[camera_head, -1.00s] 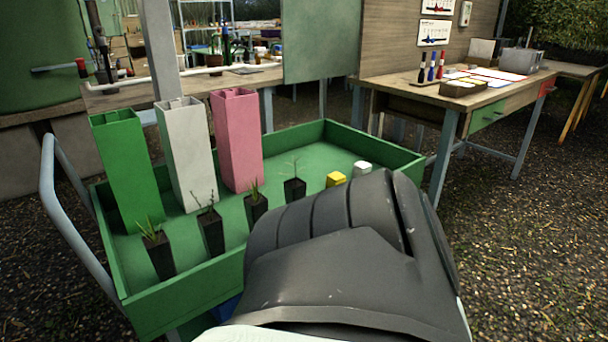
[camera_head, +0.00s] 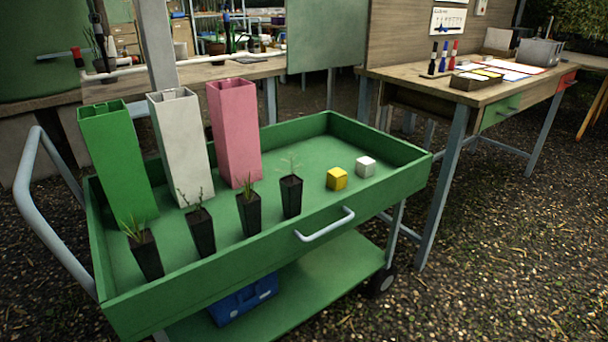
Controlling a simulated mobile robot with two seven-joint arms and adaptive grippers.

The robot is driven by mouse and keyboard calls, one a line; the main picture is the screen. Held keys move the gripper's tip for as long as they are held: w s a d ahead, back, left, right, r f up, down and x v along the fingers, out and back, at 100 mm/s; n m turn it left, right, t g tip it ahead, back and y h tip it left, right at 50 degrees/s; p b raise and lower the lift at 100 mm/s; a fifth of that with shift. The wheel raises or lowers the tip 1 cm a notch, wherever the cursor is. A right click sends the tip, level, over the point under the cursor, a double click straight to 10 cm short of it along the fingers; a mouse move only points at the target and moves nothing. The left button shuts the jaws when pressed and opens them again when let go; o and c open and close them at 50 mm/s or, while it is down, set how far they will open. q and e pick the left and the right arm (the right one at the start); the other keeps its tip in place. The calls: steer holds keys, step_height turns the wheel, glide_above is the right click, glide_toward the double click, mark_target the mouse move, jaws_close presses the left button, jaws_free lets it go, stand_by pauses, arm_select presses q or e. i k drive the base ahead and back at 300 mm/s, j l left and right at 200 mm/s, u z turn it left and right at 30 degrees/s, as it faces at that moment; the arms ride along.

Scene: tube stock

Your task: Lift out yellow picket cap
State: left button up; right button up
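The yellow picket cap (camera_head: 337,179) is a small yellow cube-like block. It sits on the floor of the green cart tray (camera_head: 375,197), toward the right end. A white cap (camera_head: 365,166) of similar size sits just behind it and to its right, apart from it. Nothing covers the yellow cap. Neither of my grippers shows in the head view now.
Green (camera_head: 118,160), white (camera_head: 183,148) and pink (camera_head: 235,133) tall tubes stand in the tray's left half. Several black potted seedlings (camera_head: 249,211) line its front. The tray has raised walls and a front handle (camera_head: 325,225). A wooden table (camera_head: 480,95) stands behind right.

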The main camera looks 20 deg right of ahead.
mark_target(337, 179)
steer(key=z, duration=0.9)
steer(key=i+l, duration=0.4)
steer(key=l, duration=0.2)
